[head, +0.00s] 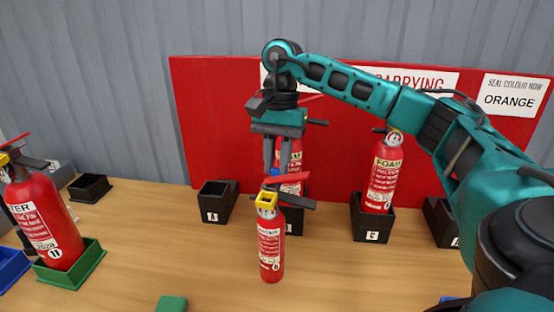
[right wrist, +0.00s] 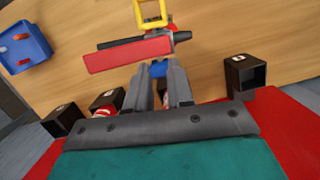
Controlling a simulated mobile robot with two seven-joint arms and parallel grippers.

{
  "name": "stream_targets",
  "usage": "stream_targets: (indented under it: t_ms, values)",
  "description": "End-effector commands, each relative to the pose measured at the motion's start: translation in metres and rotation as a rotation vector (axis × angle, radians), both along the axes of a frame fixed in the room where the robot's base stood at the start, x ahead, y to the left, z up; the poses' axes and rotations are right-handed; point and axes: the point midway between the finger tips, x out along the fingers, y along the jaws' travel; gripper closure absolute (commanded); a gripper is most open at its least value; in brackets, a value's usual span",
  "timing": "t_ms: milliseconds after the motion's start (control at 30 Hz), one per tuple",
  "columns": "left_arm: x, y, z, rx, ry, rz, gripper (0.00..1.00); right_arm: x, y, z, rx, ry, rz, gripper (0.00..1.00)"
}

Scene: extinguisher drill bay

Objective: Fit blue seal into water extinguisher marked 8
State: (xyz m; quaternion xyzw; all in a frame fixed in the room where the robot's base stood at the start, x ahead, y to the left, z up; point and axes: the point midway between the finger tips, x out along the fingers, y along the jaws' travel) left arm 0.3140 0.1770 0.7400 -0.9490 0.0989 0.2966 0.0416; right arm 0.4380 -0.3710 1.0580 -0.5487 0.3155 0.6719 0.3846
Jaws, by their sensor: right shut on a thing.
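My right gripper (head: 275,168) is shut on a small blue seal (head: 275,173), just above the head of a red extinguisher (head: 270,245). The blue seal also shows between the fingertips in the right wrist view (right wrist: 158,70). This extinguisher stands upright on the table with a yellow collar and a red lever; its number is too small to read. I cannot tell whether the seal touches it. Another red extinguisher (head: 45,220), its label ending in "TER", stands in a green tray (head: 75,270) at the left. My left gripper is not in view.
Foam extinguishers stand in black boxes at the back, one in box C (head: 371,225). Box A (head: 216,203) looks empty. A sign (head: 513,96) reads "SEAL COLOUR NOW ORANGE". A blue tray (right wrist: 38,40) holds orange-red pieces. A green block (head: 172,303) lies at the front.

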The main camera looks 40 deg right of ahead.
Motion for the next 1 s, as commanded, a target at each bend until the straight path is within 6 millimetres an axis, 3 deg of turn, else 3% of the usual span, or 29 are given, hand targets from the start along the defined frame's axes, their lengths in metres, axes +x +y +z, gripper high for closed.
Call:
stream_targets:
  t_ms: [200,233,500,833,1000]
  values:
    - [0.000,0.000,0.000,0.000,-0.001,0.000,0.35,0.000,0.000,0.000,0.000,0.000,0.000,1.00]
    - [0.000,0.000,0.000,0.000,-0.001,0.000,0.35,0.000,0.000,0.000,0.000,0.000,0.000,0.76]
    - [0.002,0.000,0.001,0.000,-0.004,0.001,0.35,0.000,0.000,0.000,0.000,0.000,0.000,0.50]
    - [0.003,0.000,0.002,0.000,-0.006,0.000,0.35,0.001,-0.001,0.004,0.000,-0.001,0.000,0.49]
    - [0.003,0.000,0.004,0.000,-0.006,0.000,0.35,0.004,-0.004,0.028,0.002,-0.005,-0.001,0.49]
